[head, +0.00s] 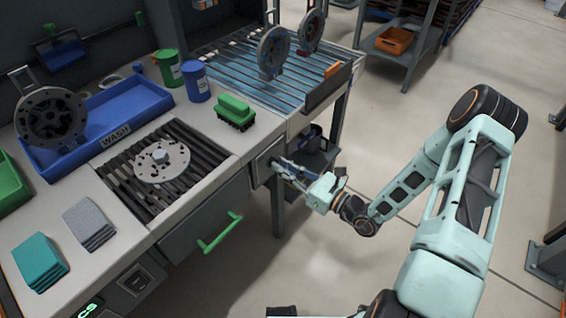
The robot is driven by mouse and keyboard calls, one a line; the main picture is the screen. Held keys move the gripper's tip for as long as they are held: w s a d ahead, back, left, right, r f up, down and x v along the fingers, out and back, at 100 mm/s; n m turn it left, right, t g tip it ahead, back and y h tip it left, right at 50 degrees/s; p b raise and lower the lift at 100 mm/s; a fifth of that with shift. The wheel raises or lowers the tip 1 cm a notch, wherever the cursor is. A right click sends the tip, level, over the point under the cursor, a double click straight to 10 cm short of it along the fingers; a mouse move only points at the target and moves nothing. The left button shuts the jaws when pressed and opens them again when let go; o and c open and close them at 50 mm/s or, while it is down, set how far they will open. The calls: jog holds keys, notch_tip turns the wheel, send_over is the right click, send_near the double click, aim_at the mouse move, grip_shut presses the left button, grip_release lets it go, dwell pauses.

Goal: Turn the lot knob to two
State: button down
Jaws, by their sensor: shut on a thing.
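My gripper (283,170) reaches in from the right, low at the front side of the workbench. Its fingers are at a small grey panel (262,165) on the bench front, right of the green-handled drawer. The gripper is shut on what appears to be the lot knob at this panel. The fingers hide the knob, so its pointer and any numbers around it cannot be read.
The drawer's green handle (220,232) sticks out left of my gripper. A bench leg (277,205) stands below my gripper. Open floor lies to the right.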

jog(key=shift+f+m+p, duration=0.1)
jog(key=shift+m+p, duration=1.55)
jog(key=shift+m, duration=2.25)
jog(key=c, duration=2)
grip_release()
jog(key=shift+w, duration=0.1)
jog(key=shift+o, duration=0.2)
jog(key=shift+d, duration=0.15)
jog(key=v, duration=1.2)
